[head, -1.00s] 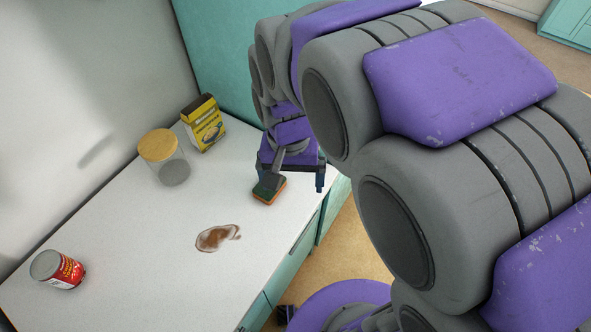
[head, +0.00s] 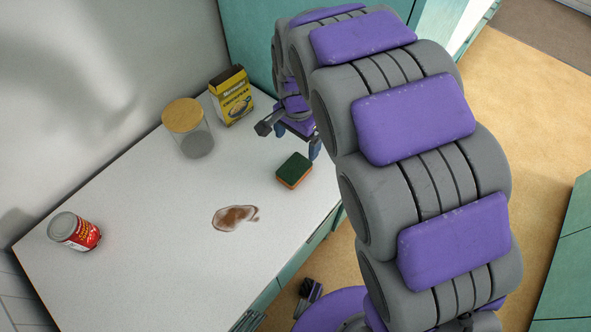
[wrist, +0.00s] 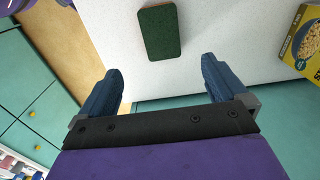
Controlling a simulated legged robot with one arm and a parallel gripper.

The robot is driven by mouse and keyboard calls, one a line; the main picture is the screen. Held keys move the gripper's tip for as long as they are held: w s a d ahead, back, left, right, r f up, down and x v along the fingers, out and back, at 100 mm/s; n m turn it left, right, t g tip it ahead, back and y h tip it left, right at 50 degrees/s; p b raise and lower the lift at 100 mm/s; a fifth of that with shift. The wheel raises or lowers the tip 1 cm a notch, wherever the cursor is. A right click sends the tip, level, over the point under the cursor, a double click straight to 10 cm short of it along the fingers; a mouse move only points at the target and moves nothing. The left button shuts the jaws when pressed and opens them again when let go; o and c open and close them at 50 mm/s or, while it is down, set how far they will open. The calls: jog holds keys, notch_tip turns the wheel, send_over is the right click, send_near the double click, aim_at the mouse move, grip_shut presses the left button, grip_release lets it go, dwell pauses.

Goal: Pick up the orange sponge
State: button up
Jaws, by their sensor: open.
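The orange sponge (head: 294,171) has a dark green top and an orange lower side. It lies flat on the white counter near its right edge. In the wrist view its green top (wrist: 160,33) shows beyond the fingertips, roughly between their lines. My gripper (wrist: 158,82) is open, with two blue fingers spread apart and nothing between them. In the head view my gripper (head: 300,143) is just behind the sponge, partly hidden by my arm. The gripper and sponge look apart.
A glass jar with a wooden lid (head: 188,128) and a yellow box (head: 232,97) stand at the back of the counter (head: 150,190). A brown spill (head: 235,217) lies in front of the sponge. A red can (head: 75,231) is at the left. Counter between can and spill is clear.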

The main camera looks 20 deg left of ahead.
jog(key=b, duration=0.1)
send_over(294, 167)
jog(key=f, duration=0.6)
jog(key=shift+w+d, duration=0.1)
jog(key=shift+d, duration=0.25)
jog(key=shift+a+f, duration=0.4)
jog(key=shift+f, duration=0.2)
jog(key=f, duration=0.1)
jog(key=f+b, duration=0.1)
jog(key=f, duration=0.1)
jog(key=f+b, duration=0.1)
jog(key=shift+d+f, duration=0.25)
jog(key=shift+f, duration=0.05)
jog(key=shift+a, duration=0.15)
jog(key=shift+s, duration=0.2)
jog(key=shift+c, duration=0.7)
jog(key=c, duration=1)
jog(key=shift+o, duration=0.2)
jog(key=shift+r, duration=0.1)
